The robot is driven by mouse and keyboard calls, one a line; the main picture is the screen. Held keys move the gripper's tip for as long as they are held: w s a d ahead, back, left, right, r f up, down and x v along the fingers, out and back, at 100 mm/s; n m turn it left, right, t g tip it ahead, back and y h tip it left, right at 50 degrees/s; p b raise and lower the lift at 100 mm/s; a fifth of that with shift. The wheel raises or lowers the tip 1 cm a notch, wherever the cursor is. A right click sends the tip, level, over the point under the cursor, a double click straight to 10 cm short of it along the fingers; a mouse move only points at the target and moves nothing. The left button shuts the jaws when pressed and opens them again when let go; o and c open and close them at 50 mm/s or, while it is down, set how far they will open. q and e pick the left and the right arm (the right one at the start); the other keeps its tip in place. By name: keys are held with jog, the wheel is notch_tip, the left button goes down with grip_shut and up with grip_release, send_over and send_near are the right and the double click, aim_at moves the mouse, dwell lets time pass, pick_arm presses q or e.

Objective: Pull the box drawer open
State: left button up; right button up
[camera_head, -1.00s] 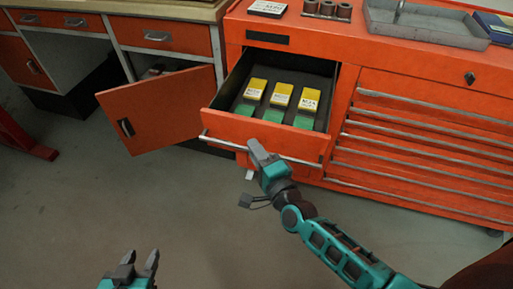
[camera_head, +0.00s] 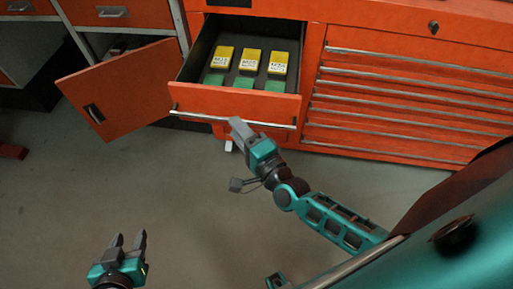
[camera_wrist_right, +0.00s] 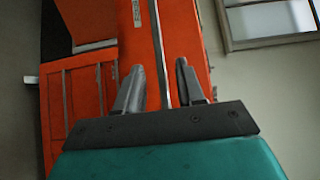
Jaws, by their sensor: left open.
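The orange box drawer (camera_head: 232,102) stands pulled out of the orange cabinet, with its inside showing. My right gripper (camera_head: 237,128) is at the middle of that handle. In the right wrist view the handle bar (camera_wrist_right: 157,40) runs between the two spread fingers of my right gripper (camera_wrist_right: 159,85), with gaps visible on both sides. My left gripper (camera_head: 127,242) is open and empty over the floor at the lower left.
An orange cabinet door (camera_head: 125,90) stands open left of the drawer. Several closed shallow drawers (camera_head: 400,100) with long handles are to the right. The grey floor (camera_head: 110,185) in front is clear.

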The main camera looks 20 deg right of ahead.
jog(key=s+d, duration=0.1)
jog(key=s, duration=0.7)
jog(key=shift+s+d, duration=0.2)
jog(key=shift+d, duration=0.1)
jog(key=s+d+f+n+g, duration=0.1)
jog(key=f+n+g, duration=0.2)
jog(key=n, duration=0.6)
jog(key=s+d+f+n+g+h, duration=0.1)
jog(key=s+f+n+g, duration=0.1)
jog(key=n, duration=0.7)
notch_tip(320, 180, down, 2)
jog(key=shift+s+f+g, duration=0.1)
jog(key=shift+s+g, duration=0.15)
jog(key=shift+g, duration=0.65)
